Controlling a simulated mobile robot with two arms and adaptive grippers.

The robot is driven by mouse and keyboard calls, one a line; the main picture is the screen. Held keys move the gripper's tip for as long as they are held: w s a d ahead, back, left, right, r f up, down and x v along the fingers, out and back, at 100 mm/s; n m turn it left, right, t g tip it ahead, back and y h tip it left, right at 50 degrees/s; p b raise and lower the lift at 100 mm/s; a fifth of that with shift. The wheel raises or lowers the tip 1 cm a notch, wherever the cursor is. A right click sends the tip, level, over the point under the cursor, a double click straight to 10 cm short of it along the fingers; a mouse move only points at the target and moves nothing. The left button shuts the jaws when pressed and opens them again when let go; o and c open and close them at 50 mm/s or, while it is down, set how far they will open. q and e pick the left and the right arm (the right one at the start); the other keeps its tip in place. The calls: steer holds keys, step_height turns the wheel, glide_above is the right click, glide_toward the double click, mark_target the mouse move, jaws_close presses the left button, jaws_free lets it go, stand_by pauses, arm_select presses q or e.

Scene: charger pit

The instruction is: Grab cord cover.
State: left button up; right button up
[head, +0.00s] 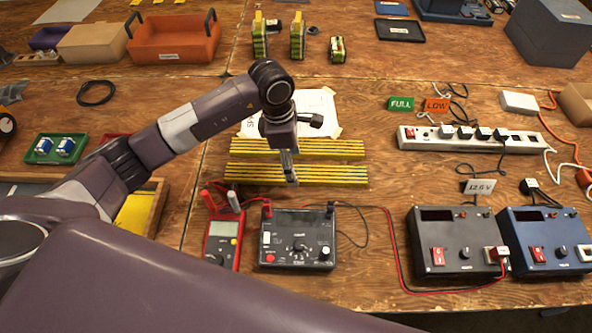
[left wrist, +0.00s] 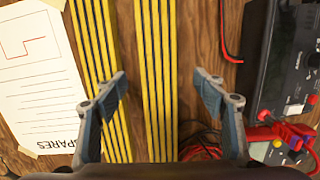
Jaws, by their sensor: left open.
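Two yellow-and-black striped cord covers lie parallel on the wooden table, the far one (head: 340,147) and the near one (head: 335,174). In the left wrist view the near cover (left wrist: 157,60) runs between my fingers, and the far cover (left wrist: 85,40) lies to its left. My left gripper (head: 290,180) points down over the near cover, open and empty. In the left wrist view its fingers (left wrist: 162,88) stand apart on either side of the near cover; the left finger overlaps the far cover in the picture. Contact with the table cannot be told. My right gripper is not in view.
Just in front of the covers stand a red multimeter (head: 222,240) and a black meter box (head: 297,248) with red leads. A taped paper sheet (left wrist: 35,75) lies behind them. A power strip (head: 465,140) and two supply boxes are at the right.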

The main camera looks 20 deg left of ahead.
arm_select(q)
steer(key=f, duration=0.2)
steer(key=shift+w+d+f, duration=0.15)
steer(key=shift+d+f, duration=0.05)
steer(key=shift+f, duration=0.5)
steer(key=c, duration=1.3)
steer(key=shift+w+r, duration=0.1)
steer(key=shift+w, duration=0.05)
jaws_close()
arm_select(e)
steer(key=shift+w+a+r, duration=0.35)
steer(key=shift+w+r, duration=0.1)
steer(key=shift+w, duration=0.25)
